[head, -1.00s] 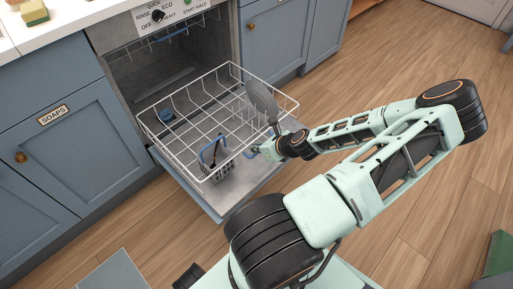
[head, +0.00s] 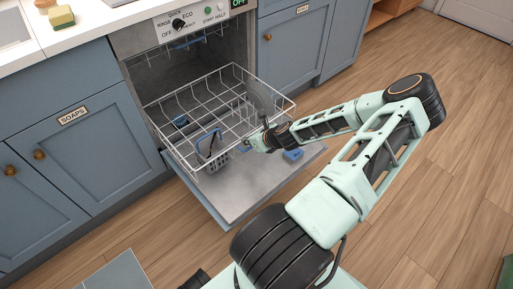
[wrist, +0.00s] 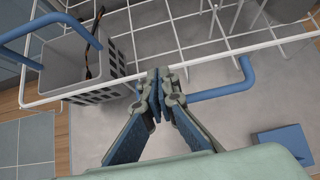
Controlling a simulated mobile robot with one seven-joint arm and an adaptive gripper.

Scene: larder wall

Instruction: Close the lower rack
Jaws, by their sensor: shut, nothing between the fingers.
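The lower rack (head: 215,95), a white wire basket, is partly out of the dishwasher over its folded-down door (head: 245,190). Its front rail and blue handle (wrist: 240,78) show in the wrist view. My gripper (head: 247,147) is at the front of the rack. In the wrist view my gripper (wrist: 156,74) is shut and empty, its tips at the front rail beside the blue handle; I cannot tell whether they touch. A grey cutlery basket (wrist: 75,62) with a blue handle sits in the rack, left of the fingers. A dark grey round utensil (head: 262,97) stands at the rack's right.
The dishwasher opening (head: 185,65) is behind the rack. A blue block (head: 292,155) is on the open door, also seen in the wrist view (wrist: 283,143). Blue cabinets (head: 85,140) flank the machine. The wooden floor (head: 455,140) at right is clear.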

